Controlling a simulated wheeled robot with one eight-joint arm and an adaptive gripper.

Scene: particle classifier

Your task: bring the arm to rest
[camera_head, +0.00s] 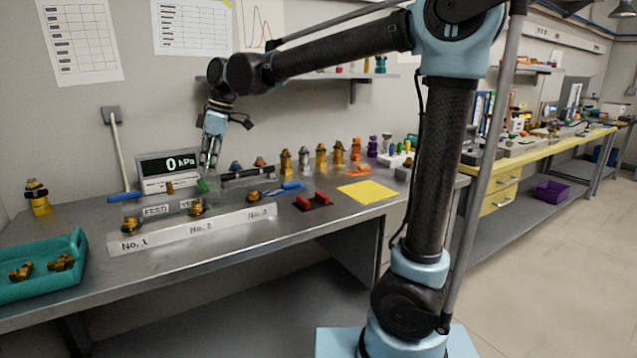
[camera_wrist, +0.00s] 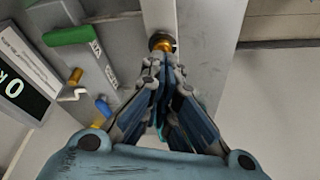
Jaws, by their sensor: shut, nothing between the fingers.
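My gripper (camera_head: 210,158) hangs from my raised arm, pointing down over the metal bench (camera_head: 78,268). It is in front of the wall, just right of the display box reading 0 kPa (camera_head: 167,166). In the wrist view my gripper (camera_wrist: 168,62) has its fingertips together with nothing between them. A brass fitting (camera_wrist: 160,42) shows just beyond the fingertips in that view. I cannot tell how far it is below them.
A green handle (camera_head: 203,186) is near the display. A teal tray (camera_head: 38,283) holds brass parts at left. A yellow sheet (camera_head: 367,192) lies at right.

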